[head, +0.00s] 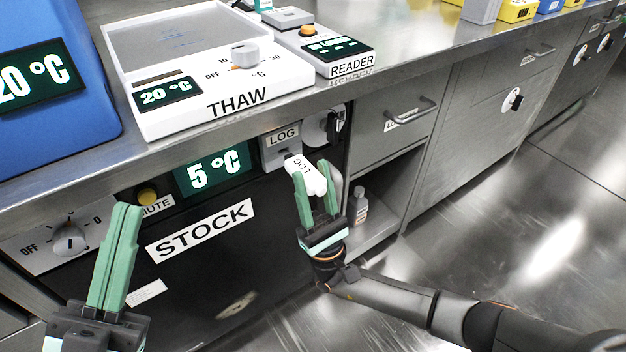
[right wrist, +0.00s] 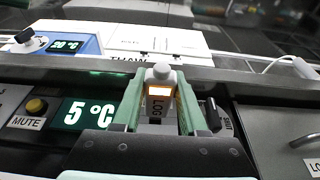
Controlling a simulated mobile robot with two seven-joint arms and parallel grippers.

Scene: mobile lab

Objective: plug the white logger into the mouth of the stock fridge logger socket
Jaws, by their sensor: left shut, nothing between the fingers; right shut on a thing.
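The white logger (head: 306,174), with LOG printed on it, is held between the green fingers of my right gripper (head: 318,194), which is shut on it. The grey stock fridge logger socket (head: 281,152), labelled LOG, is on the fridge's front panel, just up and left of the logger in the head view. The logger is tilted and appears apart from the socket; the exact gap cannot be told. In the right wrist view the logger (right wrist: 160,76) shows between the fingers, and the socket mouth cannot be made out. My left gripper (head: 125,210) is shut and empty at the lower left.
The stock fridge panel carries a 5 °C display (head: 213,168), a mute button (head: 148,196) and a dark-handled knob (head: 326,126) right of the socket. The counter edge overhangs above, with the THAW unit (head: 215,85) and reader (head: 345,62). A bottle (head: 358,206) stands in the open shelf.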

